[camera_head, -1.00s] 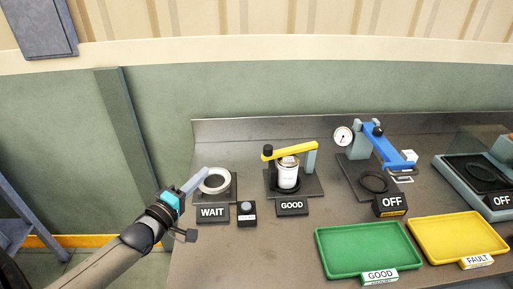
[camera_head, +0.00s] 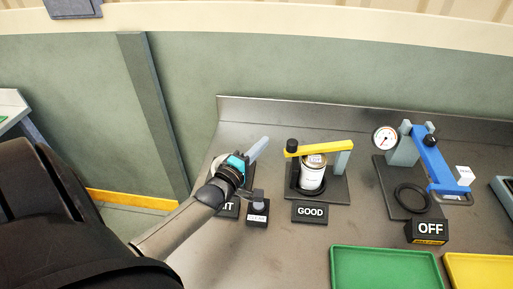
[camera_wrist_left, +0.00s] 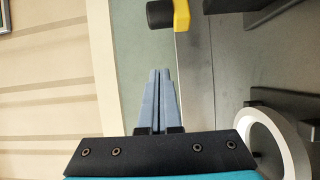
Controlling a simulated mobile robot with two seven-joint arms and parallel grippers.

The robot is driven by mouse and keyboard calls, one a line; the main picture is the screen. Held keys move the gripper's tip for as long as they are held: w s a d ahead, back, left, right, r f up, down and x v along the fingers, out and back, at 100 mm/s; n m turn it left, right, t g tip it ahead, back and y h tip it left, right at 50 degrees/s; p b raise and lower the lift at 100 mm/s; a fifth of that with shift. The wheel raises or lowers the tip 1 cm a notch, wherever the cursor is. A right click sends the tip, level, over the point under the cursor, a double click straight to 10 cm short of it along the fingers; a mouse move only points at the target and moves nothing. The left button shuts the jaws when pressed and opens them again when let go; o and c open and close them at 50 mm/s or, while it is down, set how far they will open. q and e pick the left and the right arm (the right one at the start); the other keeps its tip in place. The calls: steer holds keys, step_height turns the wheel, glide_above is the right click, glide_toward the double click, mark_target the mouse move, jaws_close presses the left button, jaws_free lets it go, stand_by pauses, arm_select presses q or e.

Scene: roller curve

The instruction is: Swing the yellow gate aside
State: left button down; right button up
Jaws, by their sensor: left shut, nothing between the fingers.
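The yellow gate (camera_head: 325,148) is a bar with a black knob (camera_head: 292,146) at its left end. Its right end meets a grey post (camera_head: 342,158). The bar lies across the top of a white can (camera_head: 312,175), which stands upright on a dark base behind the GOOD sign (camera_head: 310,212). My left gripper (camera_head: 262,143) is shut and empty, to the left of the knob and apart from it. In the left wrist view the closed fingers (camera_wrist_left: 160,88) show, with the black knob (camera_wrist_left: 160,14) and the bar's yellow end beyond them at the top. My right gripper is not in view.
A white ring (camera_wrist_left: 268,142) lies partly behind my left wrist. A small box with a button (camera_head: 257,211) stands below my gripper. A blue lever device (camera_head: 432,160) with a gauge, an OFF sign (camera_head: 430,230) and a green tray (camera_head: 385,268) are to the right.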

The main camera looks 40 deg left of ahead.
arm_select(q)
steer(key=w+d+p, duration=0.1)
steer(key=w+d, duration=0.2)
steer(key=w, duration=0.1)
steer(key=shift+d, duration=0.2)
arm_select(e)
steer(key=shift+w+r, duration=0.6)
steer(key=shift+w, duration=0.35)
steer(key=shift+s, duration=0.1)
